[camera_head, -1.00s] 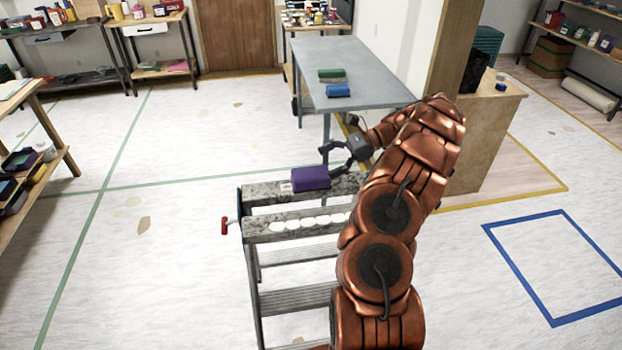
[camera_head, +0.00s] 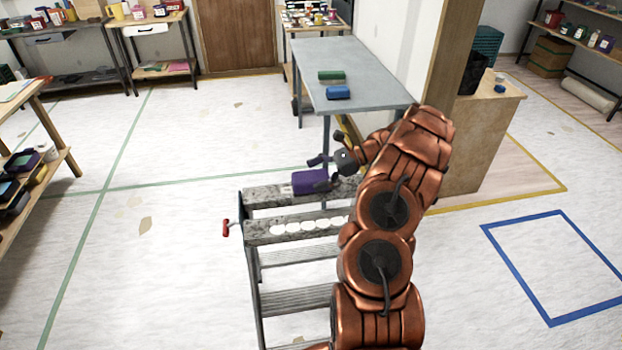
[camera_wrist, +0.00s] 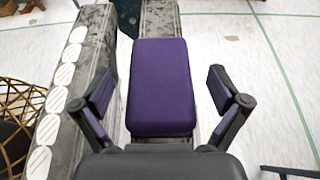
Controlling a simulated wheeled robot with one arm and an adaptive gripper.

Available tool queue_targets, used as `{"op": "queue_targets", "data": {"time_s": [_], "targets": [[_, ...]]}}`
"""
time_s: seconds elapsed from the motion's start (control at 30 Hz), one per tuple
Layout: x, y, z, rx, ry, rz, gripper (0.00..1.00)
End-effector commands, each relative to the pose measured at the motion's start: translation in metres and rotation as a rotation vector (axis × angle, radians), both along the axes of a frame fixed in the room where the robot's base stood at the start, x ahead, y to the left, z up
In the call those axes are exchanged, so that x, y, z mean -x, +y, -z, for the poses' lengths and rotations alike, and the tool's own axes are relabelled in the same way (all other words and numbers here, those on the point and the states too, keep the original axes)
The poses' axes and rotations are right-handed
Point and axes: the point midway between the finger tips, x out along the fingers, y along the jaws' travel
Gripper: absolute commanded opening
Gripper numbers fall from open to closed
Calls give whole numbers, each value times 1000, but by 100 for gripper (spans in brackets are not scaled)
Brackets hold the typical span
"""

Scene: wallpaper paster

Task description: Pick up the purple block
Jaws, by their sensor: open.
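The purple block (camera_head: 311,182) lies on the grey, speckled top (camera_head: 262,197) of a stepladder in the head view. In the wrist view the purple block (camera_wrist: 160,88) lies straight ahead, between the lines of the two fingers. My gripper (camera_wrist: 160,92) is open, with one finger on each side of the block's near part.
A lower ladder step (camera_head: 262,231) carries several white ovals. A red piece (camera_head: 226,229) sticks out at the ladder's left. A grey table (camera_head: 365,80) behind holds a green block (camera_head: 331,76) and a blue block (camera_head: 338,92). A wooden counter (camera_head: 475,150) stands right of my arm.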

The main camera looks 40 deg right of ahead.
Motion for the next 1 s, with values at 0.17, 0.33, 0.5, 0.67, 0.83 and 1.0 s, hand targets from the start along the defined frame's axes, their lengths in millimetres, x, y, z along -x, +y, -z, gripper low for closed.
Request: {"op": "queue_targets", "data": {"time_s": [0.17, 0.33, 0.5, 0.67, 0.83, 1.0], "targets": [[-6, 14, 6, -1, 1, 2, 98], [-7, 14, 7, 0, 0, 1, 98], [-7, 13, 7, 0, 0, 1, 83], [-6, 14, 7, 0, 0, 1, 67], [-6, 14, 7, 0, 1, 0, 49], [-6, 14, 7, 0, 1, 0, 31]]}}
